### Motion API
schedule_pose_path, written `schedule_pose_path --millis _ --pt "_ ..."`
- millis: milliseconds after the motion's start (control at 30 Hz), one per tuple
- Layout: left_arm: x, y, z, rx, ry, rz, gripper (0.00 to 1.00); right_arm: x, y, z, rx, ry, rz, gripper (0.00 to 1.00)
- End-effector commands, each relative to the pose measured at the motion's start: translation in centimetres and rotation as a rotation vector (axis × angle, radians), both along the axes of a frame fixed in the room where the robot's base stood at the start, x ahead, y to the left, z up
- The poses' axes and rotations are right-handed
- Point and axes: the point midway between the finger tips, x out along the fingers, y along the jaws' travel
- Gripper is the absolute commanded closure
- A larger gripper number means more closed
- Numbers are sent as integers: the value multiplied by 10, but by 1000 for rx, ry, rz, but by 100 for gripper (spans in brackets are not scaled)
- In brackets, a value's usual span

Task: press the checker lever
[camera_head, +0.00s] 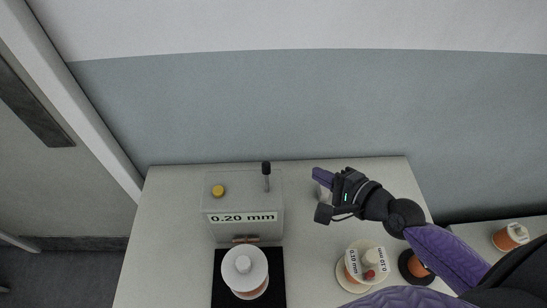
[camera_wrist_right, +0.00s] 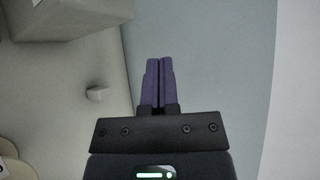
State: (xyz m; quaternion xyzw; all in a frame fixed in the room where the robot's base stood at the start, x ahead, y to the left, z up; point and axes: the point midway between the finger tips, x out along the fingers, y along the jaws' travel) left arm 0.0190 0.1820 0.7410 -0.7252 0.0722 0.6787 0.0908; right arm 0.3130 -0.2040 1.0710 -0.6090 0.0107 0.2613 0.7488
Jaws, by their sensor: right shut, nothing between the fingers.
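The checker (camera_head: 243,203) is a grey box labelled "0.20 mm" at the back of the table. Its lever (camera_head: 266,177), a thin rod with a black knob, stands up from the right side of its top. A yellow button (camera_head: 218,191) sits on the left of the top. A white-topped spool (camera_head: 244,271) stands on a black mat in front of the box. My right gripper (camera_head: 318,176) is shut and empty, to the right of the lever and apart from it. In the right wrist view its purple fingers (camera_wrist_right: 158,82) are together. The left gripper is not in view.
On the table (camera_head: 310,240), a labelled spool (camera_head: 352,272) stands at the front right, with a black-rimmed orange spool (camera_head: 417,266) beside it. Another spool (camera_head: 511,237) is at the far right. The wall (camera_head: 300,105) rises behind the table.

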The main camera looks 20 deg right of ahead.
Motion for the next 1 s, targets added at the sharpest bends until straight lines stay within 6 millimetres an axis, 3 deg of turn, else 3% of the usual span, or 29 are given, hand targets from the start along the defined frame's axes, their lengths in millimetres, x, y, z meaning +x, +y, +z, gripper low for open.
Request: schedule_pose_path --millis 233,633,767,1000 --pt "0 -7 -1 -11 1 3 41 13 5 -5 -1 -3 -2 100" --pt "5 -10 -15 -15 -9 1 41 87 37 -35 -3 -3 0 100" --pt "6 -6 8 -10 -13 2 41 75 54 -21 0 1 1 100" --pt "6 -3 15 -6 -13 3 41 64 67 -19 -4 0 1 100"
